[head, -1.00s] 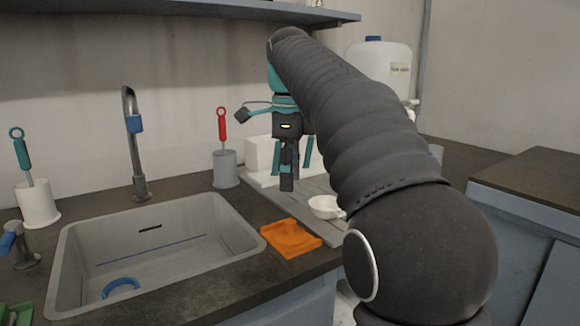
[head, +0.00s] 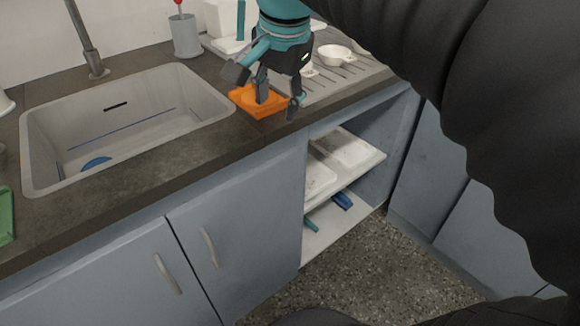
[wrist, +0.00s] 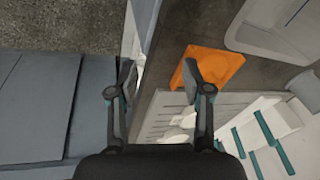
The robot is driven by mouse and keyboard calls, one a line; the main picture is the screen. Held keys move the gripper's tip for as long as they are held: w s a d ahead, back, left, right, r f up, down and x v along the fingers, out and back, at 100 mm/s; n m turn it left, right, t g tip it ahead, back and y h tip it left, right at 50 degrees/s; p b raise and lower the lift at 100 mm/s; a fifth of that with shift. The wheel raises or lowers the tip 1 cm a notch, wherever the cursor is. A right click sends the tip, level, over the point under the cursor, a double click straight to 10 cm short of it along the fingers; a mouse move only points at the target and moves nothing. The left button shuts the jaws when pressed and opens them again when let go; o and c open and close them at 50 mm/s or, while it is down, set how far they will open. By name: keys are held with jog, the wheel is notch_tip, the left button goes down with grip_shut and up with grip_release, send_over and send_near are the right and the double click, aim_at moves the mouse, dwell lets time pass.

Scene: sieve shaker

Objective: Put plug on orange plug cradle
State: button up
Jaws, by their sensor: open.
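The orange plug cradle (head: 240,98) lies on the dark worktop just right of the sink. It also shows in the wrist view (wrist: 218,62), partly behind one finger. No plug can be made out on its visible part, and I cannot identify the plug for certain in any view. My gripper (head: 279,98) points down over the cradle's right side and hides part of it in the head view. In the wrist view my gripper (wrist: 156,78) is open with nothing between the fingers, which are above the counter's front edge. Contact with the cradle cannot be told.
The sink (head: 50,135) holds a blue curved piece (head: 96,163). White dishes (head: 335,53) sit on the grooved drainboard (head: 345,80) at right. An open cabinet shelf (head: 350,160) is below. A faucet (head: 90,50) and a grey brush holder (head: 186,35) stand behind.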

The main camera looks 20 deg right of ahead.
jog(key=s+f+n+t, duration=0.2)
jog(key=s+f+n, duration=0.8)
jog(key=f, duration=0.5)
jog(key=shift+s+n, duration=0.3)
jog(key=shift+s, duration=0.2)
